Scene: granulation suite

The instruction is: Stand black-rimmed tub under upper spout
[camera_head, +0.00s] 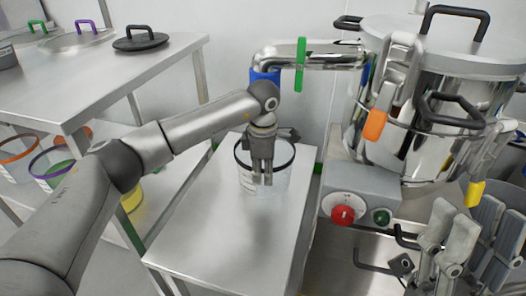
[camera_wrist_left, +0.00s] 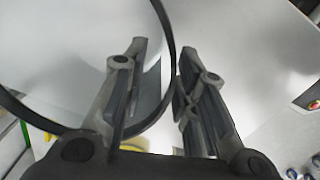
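The black-rimmed tub (camera_head: 246,181) stands upright on a small steel table, below the blue-ended spout (camera_head: 325,58) in the head view; my arm partly covers that gap, and I cannot tell whether they line up exactly. My left gripper (camera_head: 262,183) points down at the tub. In the left wrist view its fingers (camera_wrist_left: 162,52) are apart, with the black rim (camera_wrist_left: 171,50) running between them; no firm contact shows. My right gripper (camera_head: 468,235) is at the lower right, its fingers apart and nothing seen between them.
A large steel vessel (camera_head: 440,90) with orange and yellow valve handles stands at right, above a control box (camera_head: 360,190) with red and green knobs. A steel bench (camera_head: 75,85) with a black lid (camera_head: 140,40) is at left. The small table's front (camera_head: 225,245) is bare.

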